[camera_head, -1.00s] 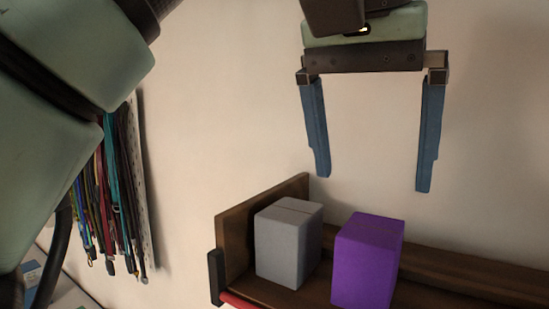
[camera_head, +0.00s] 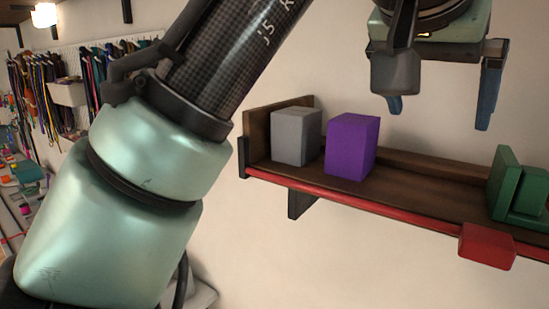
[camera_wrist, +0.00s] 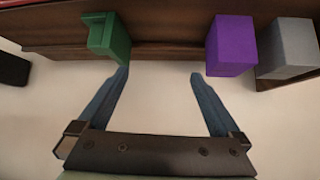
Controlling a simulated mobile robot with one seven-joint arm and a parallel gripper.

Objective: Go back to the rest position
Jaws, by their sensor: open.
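My gripper (camera_head: 438,108) is open and empty, with its two blue fingers wide apart above and in front of a wooden shelf in the head view. The wrist view also shows the open fingers (camera_wrist: 160,75), with nothing between them. A purple block (camera_head: 352,147) stands on the shelf, to the left of my gripper in the head view. A grey block (camera_head: 296,136) stands beside it, further left. My wrist hides part of the gripper in the head view.
The wooden shelf (camera_head: 420,184) has a red rail (camera_head: 340,203) along its front. A green L-shaped piece (camera_head: 507,185) sits at its right, and a red block (camera_head: 487,246) is on the rail. Coloured cords (camera_head: 35,90) hang at the far left, above a cluttered bench.

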